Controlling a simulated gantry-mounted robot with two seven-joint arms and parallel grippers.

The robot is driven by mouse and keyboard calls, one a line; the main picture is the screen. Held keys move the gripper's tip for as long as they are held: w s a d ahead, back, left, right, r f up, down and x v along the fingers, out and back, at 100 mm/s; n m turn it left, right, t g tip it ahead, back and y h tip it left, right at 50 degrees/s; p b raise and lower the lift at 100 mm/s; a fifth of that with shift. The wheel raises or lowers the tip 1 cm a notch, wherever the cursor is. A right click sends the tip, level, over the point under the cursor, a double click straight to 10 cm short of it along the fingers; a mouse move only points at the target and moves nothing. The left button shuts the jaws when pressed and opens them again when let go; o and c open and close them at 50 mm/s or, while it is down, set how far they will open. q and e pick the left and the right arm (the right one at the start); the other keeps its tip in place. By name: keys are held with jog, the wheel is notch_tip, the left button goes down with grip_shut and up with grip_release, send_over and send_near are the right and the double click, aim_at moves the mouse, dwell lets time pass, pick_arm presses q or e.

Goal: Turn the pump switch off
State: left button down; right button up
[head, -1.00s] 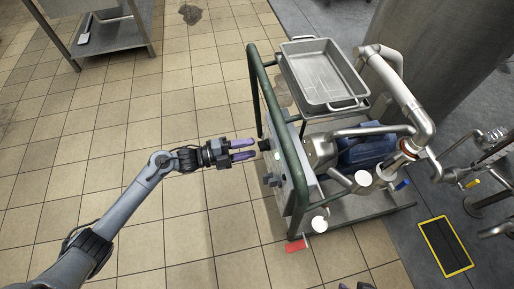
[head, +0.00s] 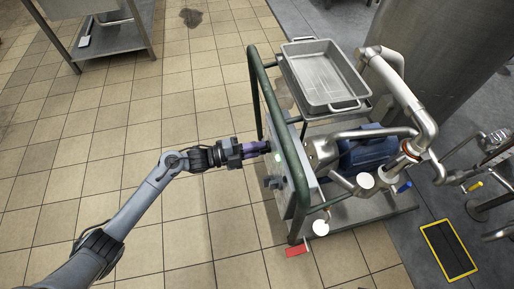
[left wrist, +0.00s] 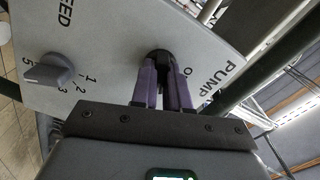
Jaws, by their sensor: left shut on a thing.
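The pump switch (left wrist: 159,56) is a dark knob on the grey control panel (left wrist: 105,45), beside the printed word PUMP and an "O" mark in the left wrist view. My left gripper (left wrist: 162,80) has its purple fingers shut on the pump switch, one finger on each side, covering most of it. Its exact setting is hidden. In the head view my left gripper (head: 264,147) reaches the panel side of the pump cart from the left. My right gripper is not in view.
A speed knob (left wrist: 48,72) with numbers sits beside the pump switch. The cart has a green tube frame (head: 290,165), a metal tray (head: 318,72) on top and a blue motor (head: 367,150). Open tiled floor lies left of the cart.

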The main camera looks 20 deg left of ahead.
pick_arm(q)
jog(key=n+p, duration=1)
jog(key=n, duration=0.3)
jog(key=shift+n, duration=0.4)
dwell(0.5)
jog(key=c, duration=1.1)
grip_release()
